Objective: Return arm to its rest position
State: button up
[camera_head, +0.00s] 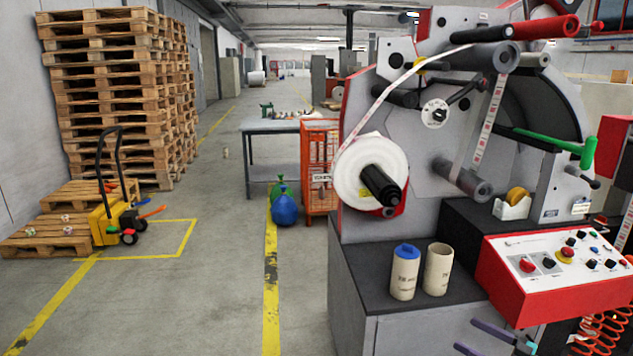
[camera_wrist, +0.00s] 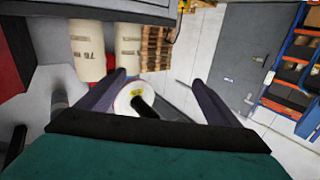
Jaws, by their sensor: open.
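In the wrist view the gripper (camera_wrist: 158,77) is also open and empty. A white roll with a black core (camera_wrist: 140,102) appears beyond the fingers, apart from them. Most of my arm is out of view.
The label rewinder (camera_head: 420,140) carries a white label roll (camera_head: 368,165). Two cardboard cores, one blue-topped (camera_head: 404,275) and one plain (camera_head: 437,270), stand on its black ledge. The red control panel (camera_head: 555,270) juts out at right. Open floor (camera_head: 200,310) lies left.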

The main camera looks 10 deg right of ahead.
jog(key=w+a+f+y, duration=0.1)
jog(key=w+a+f, duration=0.3)
jog(key=a, duration=0.5)
jog(key=w+a+f+m, duration=0.1)
jog(key=w+a, duration=0.4)
jog(key=a, duration=0.4)
jog(key=w+a+f+y, duration=0.1)
jog(key=w+a+f, duration=0.3)
jog(key=a, duration=0.5)
jog(key=w+a+f+m+h, duration=0.5)
jog(key=a+f+h, duration=0.25)
jog(key=f, duration=0.35)
jog(key=s+a+f+m+g+h, duration=0.1)
jog(key=s+f+m+g+h, duration=0.45)
jog(key=s+f, duration=1.4)
jog(key=s+a+n+g, duration=0.1)
jog(key=s+n+g, duration=0.1)
jog(key=s+g, duration=0.5)
jog(key=s+a+f+n+g+y, duration=0.1)
jog(key=s+g, duration=0.7)
jog(key=s, duration=0.8)
jog(key=shift+a+f+n, duration=0.15)
jog(key=shift+a+n, duration=0.6)
jog(key=shift+n, duration=0.4)
